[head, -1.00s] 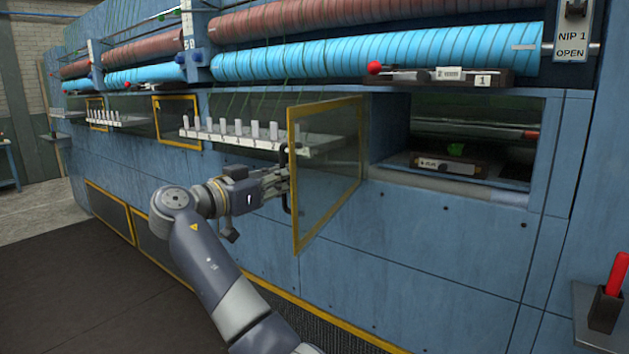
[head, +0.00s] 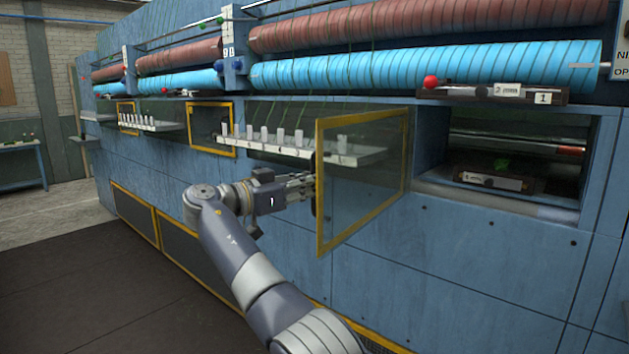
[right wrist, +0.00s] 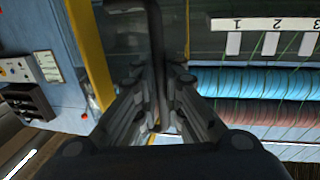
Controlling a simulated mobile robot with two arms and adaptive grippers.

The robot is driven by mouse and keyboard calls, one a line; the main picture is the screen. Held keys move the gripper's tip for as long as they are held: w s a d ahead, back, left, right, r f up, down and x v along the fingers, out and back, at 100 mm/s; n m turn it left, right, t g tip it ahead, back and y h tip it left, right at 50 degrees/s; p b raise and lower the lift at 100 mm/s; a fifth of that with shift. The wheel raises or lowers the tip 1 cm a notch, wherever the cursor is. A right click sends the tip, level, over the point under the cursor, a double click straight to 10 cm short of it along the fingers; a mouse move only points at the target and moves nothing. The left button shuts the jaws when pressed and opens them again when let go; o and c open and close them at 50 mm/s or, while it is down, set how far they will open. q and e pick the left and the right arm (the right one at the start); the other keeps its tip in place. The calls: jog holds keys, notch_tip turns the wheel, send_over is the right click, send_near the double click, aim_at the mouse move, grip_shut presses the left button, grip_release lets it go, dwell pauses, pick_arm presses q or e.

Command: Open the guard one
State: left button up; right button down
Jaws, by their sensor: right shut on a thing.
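The guard (head: 362,180), a clear panel in a yellow frame, stands swung out from the blue machine. The opening (head: 520,150) it covers shows to its right, with a dark roller and a small labelled unit inside. My right gripper (head: 308,186) is at the guard's free left edge, shut on its dark handle (head: 318,185). In the right wrist view the black handle bar (right wrist: 157,50) runs between the fingers of my gripper (right wrist: 160,95). The guard's far face is partly seen through its panel. My left gripper is not in view.
A shelf with several white pegs (head: 290,145) juts out behind and left of the guard. Blue rollers (head: 430,66) run above. A red-knobbed unit numbered 1 (head: 490,91) sits above the opening. Dark floor (head: 90,270) is clear at left.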

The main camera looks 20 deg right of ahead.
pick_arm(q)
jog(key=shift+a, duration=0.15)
pick_arm(e)
jog(key=shift+r, duration=0.5)
jog(key=c, duration=2)
grip_release()
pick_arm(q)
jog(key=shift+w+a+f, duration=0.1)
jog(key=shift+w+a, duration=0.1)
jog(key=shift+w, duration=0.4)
pick_arm(e)
jog(key=shift+o, duration=0.2)
jog(key=s+v, duration=0.1)
jog(key=v, duration=0.6)
jog(key=shift+s, duration=0.25)
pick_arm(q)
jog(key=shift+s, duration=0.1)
pick_arm(e)
jog(key=shift+r, duration=0.1)
